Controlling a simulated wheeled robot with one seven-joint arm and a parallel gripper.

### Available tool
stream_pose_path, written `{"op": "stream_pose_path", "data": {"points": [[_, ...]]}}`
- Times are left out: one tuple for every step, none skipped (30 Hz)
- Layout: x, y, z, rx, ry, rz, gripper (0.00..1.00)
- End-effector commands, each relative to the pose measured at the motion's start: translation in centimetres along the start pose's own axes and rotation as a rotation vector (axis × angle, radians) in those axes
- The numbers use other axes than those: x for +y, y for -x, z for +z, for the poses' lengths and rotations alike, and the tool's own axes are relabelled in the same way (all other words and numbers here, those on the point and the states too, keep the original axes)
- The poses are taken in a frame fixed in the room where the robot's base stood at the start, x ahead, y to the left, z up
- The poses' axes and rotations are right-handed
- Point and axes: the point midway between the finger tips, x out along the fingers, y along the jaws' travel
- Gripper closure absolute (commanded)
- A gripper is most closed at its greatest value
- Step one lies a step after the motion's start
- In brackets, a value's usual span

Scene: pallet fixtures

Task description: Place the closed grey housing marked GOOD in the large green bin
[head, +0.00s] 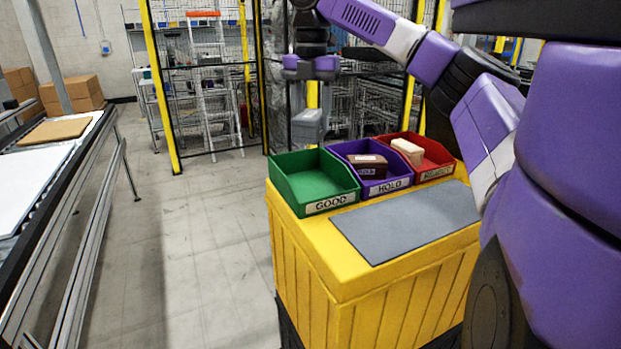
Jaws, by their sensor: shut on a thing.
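In the head view, a grey housing (308,127) hangs from my gripper (311,100), which is shut on it. The housing is above the back right corner of the green bin, clear of its rim. Any marking on the housing is too small to read. The green bin (330,203) carries a GOOD label on its front and stands at the left of a row of bins. The part of its floor that I can see is empty.
A purple HOLD bin (390,187) holds a brown box (368,165). A red bin (437,173) holds a cream block (408,150). All stand on a yellow pallet stand (330,275) with a bare grey mat (405,222). A conveyor (75,180) runs at left.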

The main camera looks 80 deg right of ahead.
Motion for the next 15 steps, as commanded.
{"op": "stream_pose_path", "data": {"points": [[0.0,-1.4,0.0,0.004,0.002,0.0,1.0],[0.0,-2.1,0.0,0.003,0.002,0.0,1.0],[0.0,-3.1,-0.1,0.002,0.001,0.0,1.0],[-0.1,-3.6,0.0,0.0,-0.001,-0.001,1.0],[-0.1,-4.3,0.0,-0.001,-0.001,-0.003,1.0],[-0.1,-5.3,0.0,-0.001,-0.002,-0.002,1.0],[-0.1,-5.9,0.0,0.0,-0.001,-0.002,1.0],[-0.1,-6.5,0.0,-0.001,0.0,-0.002,1.0],[-0.1,-7.3,0.0,-0.001,-0.001,-0.001,1.0],[-0.1,-7.8,0.0,0.0,-0.001,-0.001,1.0],[-0.1,-8.2,0.0,0.0,-0.001,-0.001,1.0],[0.0,-8.6,0.0,-0.001,0.0,0.0,1.0],[0.0,-8.9,0.0,-0.001,0.0,0.0,1.0],[0.0,-9.2,0.0,-0.001,0.0,-0.001,1.0],[0.0,-9.3,0.0,-0.002,0.0,0.0,1.0]]}}
